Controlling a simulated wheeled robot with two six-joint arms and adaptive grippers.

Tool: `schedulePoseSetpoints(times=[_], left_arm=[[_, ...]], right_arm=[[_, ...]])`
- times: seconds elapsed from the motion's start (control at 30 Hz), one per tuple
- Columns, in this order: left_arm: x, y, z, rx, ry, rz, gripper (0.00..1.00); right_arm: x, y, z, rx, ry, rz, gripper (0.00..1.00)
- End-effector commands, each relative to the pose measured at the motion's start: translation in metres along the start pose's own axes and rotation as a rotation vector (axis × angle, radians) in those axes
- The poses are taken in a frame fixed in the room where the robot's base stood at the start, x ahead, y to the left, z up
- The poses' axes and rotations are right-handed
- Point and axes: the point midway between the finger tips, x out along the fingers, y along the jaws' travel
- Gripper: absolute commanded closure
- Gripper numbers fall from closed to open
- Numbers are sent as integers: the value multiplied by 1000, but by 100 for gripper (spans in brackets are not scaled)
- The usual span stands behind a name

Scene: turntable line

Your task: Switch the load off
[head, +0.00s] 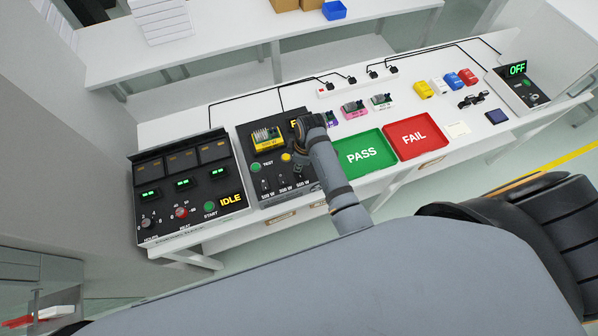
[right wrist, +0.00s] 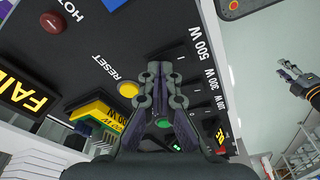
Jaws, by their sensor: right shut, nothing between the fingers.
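The black test panel (head: 246,146) holds a yellow unit (head: 267,138), a green TEST button (head: 256,167), a yellow RESET button (head: 286,157) and a row of load switches (head: 281,182) with watt labels. My right gripper (head: 300,158) is shut and empty over the panel's right part. In the right wrist view its fingertips (right wrist: 158,72) point between the RESET button (right wrist: 127,89) and the 500 W label (right wrist: 203,40). I cannot tell contact or the switch positions. The partly hidden display (right wrist: 28,97) begins "FAI". My left gripper (right wrist: 290,75) shows at the wrist view's right edge.
Small units and a power strip (head: 357,82) stand behind. An OFF display (head: 516,69) is at far right.

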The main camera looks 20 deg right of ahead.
Motion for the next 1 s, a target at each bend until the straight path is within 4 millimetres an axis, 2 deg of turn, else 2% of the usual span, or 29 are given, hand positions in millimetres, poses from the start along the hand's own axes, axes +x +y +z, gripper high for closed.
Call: schedulePoseSetpoints(times=[0.03,0.2,0.6,0.77,1.0], left_arm=[[-8,-1,-1,0,0,0,60],[-21,-2,-2,0,0,0,60],[-16,-1,-2,0,1,0,60],[-16,-1,-2,0,1,0,60],[-16,-1,-2,0,0,0,60]], right_arm=[[-9,0,-2,0,1,1,100],[-25,0,-4,0,1,1,100],[-58,1,-9,0,2,2,100],[-66,0,-10,0,1,1,100],[-67,0,-10,0,1,1,100]])
